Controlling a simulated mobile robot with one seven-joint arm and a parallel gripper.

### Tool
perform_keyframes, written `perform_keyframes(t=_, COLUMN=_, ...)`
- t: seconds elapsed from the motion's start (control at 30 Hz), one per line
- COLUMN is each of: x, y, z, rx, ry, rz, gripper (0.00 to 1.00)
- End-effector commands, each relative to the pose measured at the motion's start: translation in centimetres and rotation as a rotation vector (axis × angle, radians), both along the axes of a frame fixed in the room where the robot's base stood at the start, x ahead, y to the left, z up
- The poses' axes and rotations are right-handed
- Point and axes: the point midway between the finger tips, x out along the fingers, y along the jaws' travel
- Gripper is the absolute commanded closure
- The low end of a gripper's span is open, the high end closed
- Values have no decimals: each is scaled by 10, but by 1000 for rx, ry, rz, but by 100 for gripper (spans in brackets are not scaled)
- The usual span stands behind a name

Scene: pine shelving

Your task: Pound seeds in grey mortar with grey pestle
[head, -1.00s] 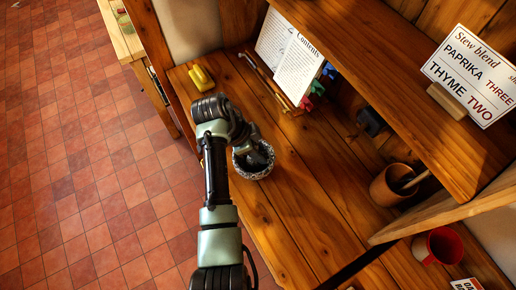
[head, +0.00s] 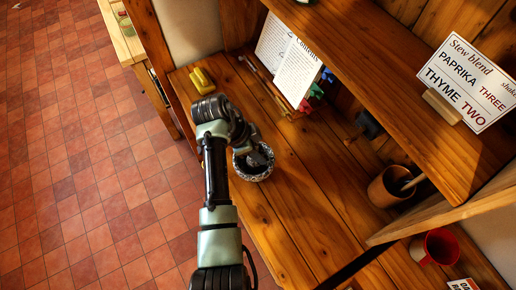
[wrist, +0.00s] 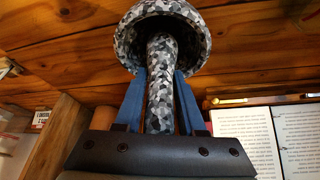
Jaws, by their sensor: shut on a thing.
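The grey mortar (head: 252,176), a round bowl with a black, white and grey speckled pattern, stands on the wooden counter beyond my arm. It also shows at the top of the wrist view (wrist: 201,30). The grey pestle (wrist: 161,95) has the same speckled pattern. My gripper (wrist: 160,76) is shut on the pestle, a blue finger on each side of it. The pestle's far end reaches into the mortar's mouth; whether it touches the bottom is hidden. I cannot see any seeds. In the head view my gripper (head: 252,148) is over the mortar and partly hides it.
A yellow object (head: 202,80) lies left of an open recipe book (head: 297,70). A wooden pot (head: 384,190) with a utensil and a red mug (head: 437,248) stand at the right. An upper shelf (head: 385,75) carries a spice sign (head: 469,82). The counter right of the mortar is clear.

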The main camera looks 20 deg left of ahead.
Motion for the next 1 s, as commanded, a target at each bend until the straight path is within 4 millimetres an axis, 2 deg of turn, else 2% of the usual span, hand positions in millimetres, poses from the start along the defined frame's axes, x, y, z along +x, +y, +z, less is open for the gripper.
perform_keyframes(t=0.23, x=0, y=0, z=-20, rx=0, ry=-1, rz=0, gripper=100)
perform_keyframes(t=0.47, x=1, y=0, z=-9, rx=1, ry=-2, rz=0, gripper=100)
perform_keyframes(t=0.73, x=1, y=0, z=19, rx=1, ry=-2, rz=0, gripper=100)
perform_keyframes(t=1.0, x=1, y=0, z=20, rx=1, ry=-2, rz=0, gripper=100)
